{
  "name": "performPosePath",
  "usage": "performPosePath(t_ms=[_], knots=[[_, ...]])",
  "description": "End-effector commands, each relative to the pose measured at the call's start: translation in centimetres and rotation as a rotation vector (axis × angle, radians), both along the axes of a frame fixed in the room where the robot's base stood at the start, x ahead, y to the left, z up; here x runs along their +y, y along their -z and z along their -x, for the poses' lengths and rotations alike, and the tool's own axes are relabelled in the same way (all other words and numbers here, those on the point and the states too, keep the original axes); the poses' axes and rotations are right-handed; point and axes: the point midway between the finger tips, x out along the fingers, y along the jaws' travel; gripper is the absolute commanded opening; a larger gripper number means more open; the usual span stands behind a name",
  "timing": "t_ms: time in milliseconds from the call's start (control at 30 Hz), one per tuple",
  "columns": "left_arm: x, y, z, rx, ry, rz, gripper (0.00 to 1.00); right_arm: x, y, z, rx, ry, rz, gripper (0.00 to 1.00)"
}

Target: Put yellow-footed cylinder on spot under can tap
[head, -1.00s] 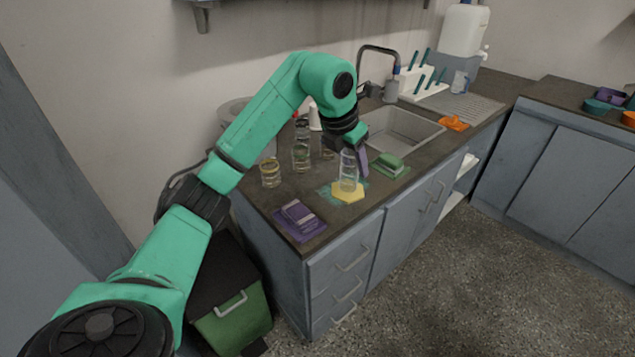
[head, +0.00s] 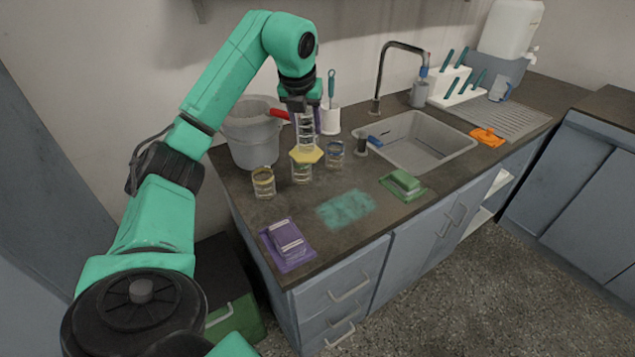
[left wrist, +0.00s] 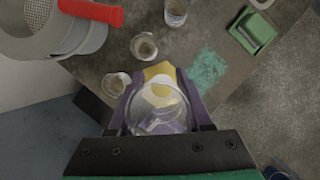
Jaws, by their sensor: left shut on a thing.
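The yellow-footed cylinder (head: 306,133) is clear glass with a yellow hexagonal foot. My left gripper (head: 304,104) is shut on its upper part and holds it upright, with the foot in front of the small glass jars. In the left wrist view the cylinder (left wrist: 158,108) is seen from above between the fingers of my left gripper (left wrist: 160,118), the yellow foot below it. The white can (head: 510,28) with its tap (head: 533,54) stands at the back right, past the sink. The spot under the tap is not clearly seen. My right gripper is out of view.
Glass jars (head: 263,183) and a grey bucket (head: 252,135) stand near the held cylinder. A faucet (head: 378,75) rises behind the sink (head: 425,142). A rack with teal pegs (head: 452,88) stands before the can. The teal patch (head: 346,208) on the counter is bare.

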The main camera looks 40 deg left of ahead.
Motion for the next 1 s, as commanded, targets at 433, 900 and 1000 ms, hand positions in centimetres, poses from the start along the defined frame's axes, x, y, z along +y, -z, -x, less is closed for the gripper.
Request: performPosePath(t_ms=[433,900,1000], knots=[[0.0,12.5,0.0,0.003,0.001,0.0,0.0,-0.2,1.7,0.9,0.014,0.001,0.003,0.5],[-0.1,15.9,0.0,0.0,0.001,0.0,0.0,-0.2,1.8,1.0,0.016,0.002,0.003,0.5],[-0.1,15.9,0.0,0.0,0.002,0.0,0.72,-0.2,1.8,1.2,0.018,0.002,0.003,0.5]])
